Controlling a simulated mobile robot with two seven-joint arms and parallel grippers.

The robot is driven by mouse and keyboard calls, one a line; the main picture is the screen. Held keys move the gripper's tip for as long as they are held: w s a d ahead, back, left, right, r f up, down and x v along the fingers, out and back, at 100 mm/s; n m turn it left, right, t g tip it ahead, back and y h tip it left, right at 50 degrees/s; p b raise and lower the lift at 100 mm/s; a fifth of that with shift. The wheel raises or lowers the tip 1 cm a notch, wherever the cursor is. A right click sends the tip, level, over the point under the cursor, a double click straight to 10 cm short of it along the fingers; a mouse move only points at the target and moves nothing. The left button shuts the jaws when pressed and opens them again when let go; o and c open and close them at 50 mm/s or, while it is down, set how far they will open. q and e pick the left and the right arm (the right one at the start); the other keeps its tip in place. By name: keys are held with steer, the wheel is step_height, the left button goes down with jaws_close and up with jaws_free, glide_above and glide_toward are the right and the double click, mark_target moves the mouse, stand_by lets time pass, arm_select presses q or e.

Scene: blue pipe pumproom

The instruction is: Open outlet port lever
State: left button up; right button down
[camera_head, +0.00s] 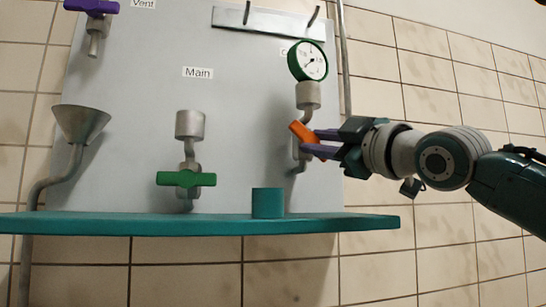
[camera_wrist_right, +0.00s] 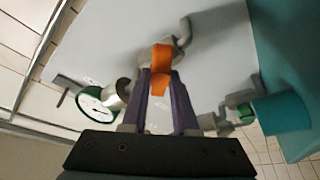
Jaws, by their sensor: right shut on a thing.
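The orange lever (camera_head: 298,130) sits on the grey outlet pipe below a round gauge (camera_head: 308,61) with a green rim, on the right side of the grey panel. The lever is tilted, its upper end to the left. My right gripper (camera_head: 313,141) reaches in from the right, its purple fingers shut on the lever. In the right wrist view, the orange lever (camera_wrist_right: 160,60) lies between the tips of my right gripper (camera_wrist_right: 160,82). The fingers hide part of the lever and its pivot. My left gripper is not in view.
A green lever (camera_head: 186,179) is on the Main pipe and a purple lever (camera_head: 92,6) at the upper left. A metal funnel (camera_head: 82,123) stands left. A teal shelf (camera_head: 120,223) bearing a teal cylinder (camera_head: 268,203) runs below. A vertical pipe (camera_head: 344,60) edges the panel.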

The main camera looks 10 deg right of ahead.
steer(key=shift+a+f+m+t+h+b, duration=0.1)
steer(key=shift+m+t+h+b, duration=0.3)
steer(key=shift+m+h, duration=1.2)
steer(key=shift+a+f+m+t+h+b, duration=0.1)
steer(key=shift+m+t+h+b, duration=0.25)
steer(key=shift+m, duration=2.4)
steer(key=shift+a+f+m+t+h+b, duration=0.15)
steer(key=shift+m+t+h, duration=0.65)
steer(key=shift+m, duration=1.35)
steer(key=shift+r+m+g+h, duration=0.1)
steer(key=shift+m+g+h, duration=0.15)
steer(key=shift+m, duration=0.05)
steer(key=c, duration=0.7)
jaws_free()
